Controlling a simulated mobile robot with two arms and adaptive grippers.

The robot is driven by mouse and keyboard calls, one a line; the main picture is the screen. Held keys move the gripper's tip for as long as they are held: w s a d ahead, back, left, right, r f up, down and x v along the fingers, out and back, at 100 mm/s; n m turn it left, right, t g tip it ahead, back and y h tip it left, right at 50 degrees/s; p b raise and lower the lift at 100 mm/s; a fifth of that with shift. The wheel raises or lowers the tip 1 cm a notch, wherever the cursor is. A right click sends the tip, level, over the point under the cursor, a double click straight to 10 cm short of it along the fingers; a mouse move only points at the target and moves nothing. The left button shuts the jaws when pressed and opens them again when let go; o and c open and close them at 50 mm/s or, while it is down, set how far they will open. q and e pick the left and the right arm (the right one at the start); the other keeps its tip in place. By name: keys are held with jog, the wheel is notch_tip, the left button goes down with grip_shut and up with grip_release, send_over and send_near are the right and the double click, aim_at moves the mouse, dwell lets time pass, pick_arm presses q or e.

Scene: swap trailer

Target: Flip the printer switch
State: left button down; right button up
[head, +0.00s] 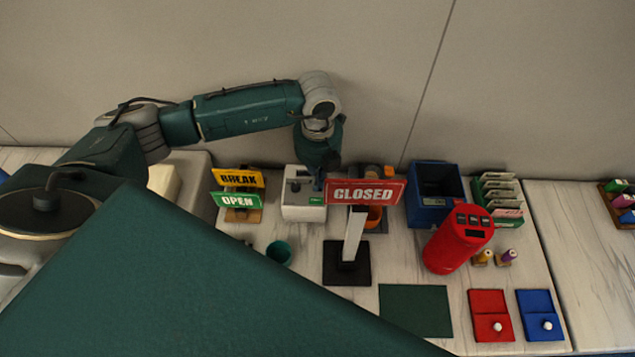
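A small white box-shaped device (303,212), which looks like the printer, stands at the back of the counter, left of the CLOSED sign. It has a dark top opening and a small green mark on its front. I cannot make out its switch. My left arm reaches over from the left, and my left gripper (319,182) points down at the right side of this device. The fingers are small and dark, so I cannot tell whether they are open or touching it. My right gripper is out of view.
A red CLOSED sign (365,192) on a black stand is close right of the gripper. BREAK (238,177) and OPEN (236,200) signs stand left. A blue bin (435,192), red canister (458,240), teal cup (279,252) and green mat (415,310) are around.

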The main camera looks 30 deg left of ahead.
pick_arm(q)
jog(key=shift+f+b, duration=0.35)
jog(key=shift+f, duration=0.15)
jog(key=shift+s+r, duration=0.1)
jog(key=shift+r+p, duration=0.7)
jog(key=shift+r, duration=0.15)
jog(key=shift+r+p, duration=1.55)
jog(key=shift+r, duration=1.05)
